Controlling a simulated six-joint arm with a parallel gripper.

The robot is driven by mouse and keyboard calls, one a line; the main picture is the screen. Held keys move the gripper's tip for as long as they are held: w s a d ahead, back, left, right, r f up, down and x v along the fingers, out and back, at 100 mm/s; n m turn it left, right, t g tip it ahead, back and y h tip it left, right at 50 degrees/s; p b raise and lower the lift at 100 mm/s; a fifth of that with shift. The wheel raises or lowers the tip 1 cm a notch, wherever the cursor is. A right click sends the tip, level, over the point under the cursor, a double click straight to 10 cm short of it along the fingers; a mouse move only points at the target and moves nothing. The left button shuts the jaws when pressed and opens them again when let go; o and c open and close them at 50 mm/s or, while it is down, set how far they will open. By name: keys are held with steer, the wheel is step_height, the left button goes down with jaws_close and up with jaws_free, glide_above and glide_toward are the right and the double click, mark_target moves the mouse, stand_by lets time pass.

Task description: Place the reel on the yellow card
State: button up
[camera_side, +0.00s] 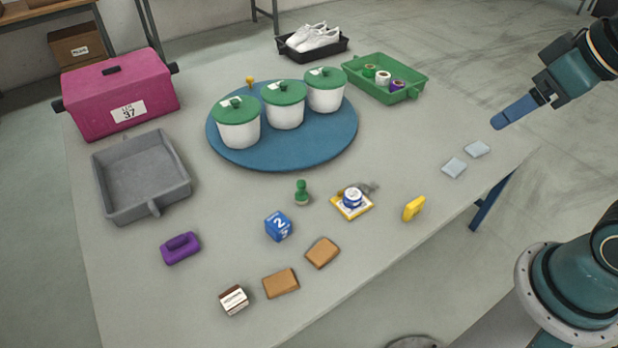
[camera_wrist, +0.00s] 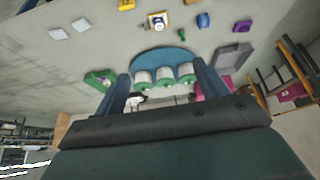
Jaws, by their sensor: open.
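A small blue-and-white reel (camera_side: 353,197) rests on the yellow card (camera_side: 341,212), a yellow-edged square with a pale middle on the front right of the table. Both also show near the top of the wrist view, where the reel (camera_wrist: 158,22) sits upon the card (camera_wrist: 150,17). My gripper (camera_side: 499,122) is high at the right of the side view, well away from the reel. In the wrist view my gripper (camera_wrist: 163,82) has its two blue fingers wide apart with nothing held between them.
A green tray (camera_side: 407,95) at the back holds green, white and purple reels. White pots with green lids (camera_side: 284,110) stand on a blue round board (camera_side: 240,158). A yellow block (camera_side: 413,208), green pawn (camera_side: 302,194) and blue numbered cube (camera_side: 278,227) lie near the card.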

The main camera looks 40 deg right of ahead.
steer(key=shift+s+r, duration=0.15)
steer(key=shift+s, duration=1.35)
